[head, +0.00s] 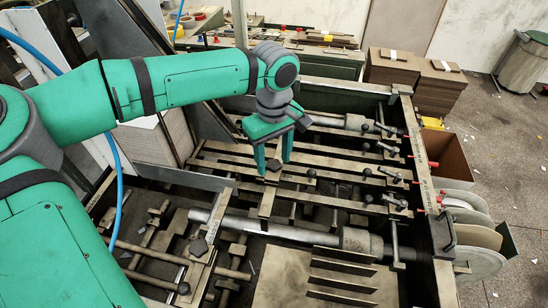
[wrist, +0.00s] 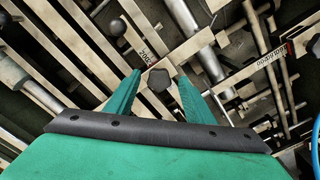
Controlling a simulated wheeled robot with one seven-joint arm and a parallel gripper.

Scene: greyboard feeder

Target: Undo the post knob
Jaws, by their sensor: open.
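A dark faceted knob (head: 273,165) sits on a pale metal bar of the feeder in the head view. The same knob shows in the wrist view (wrist: 158,80), at the middle of the picture. My gripper (head: 274,160) points down over it with its two green fingers apart. In the wrist view my gripper (wrist: 159,90) has one fingertip on each side of the knob, with gaps visible between. I cannot tell how far the tips are above the bar.
Other dark knobs sit on nearby bars, one at the lower left (head: 198,247). A thick grey shaft (head: 275,229) crosses in front. Several levers (head: 396,201) line the right side by the frame rail (head: 424,180). Brown board stacks (head: 436,88) stand behind.

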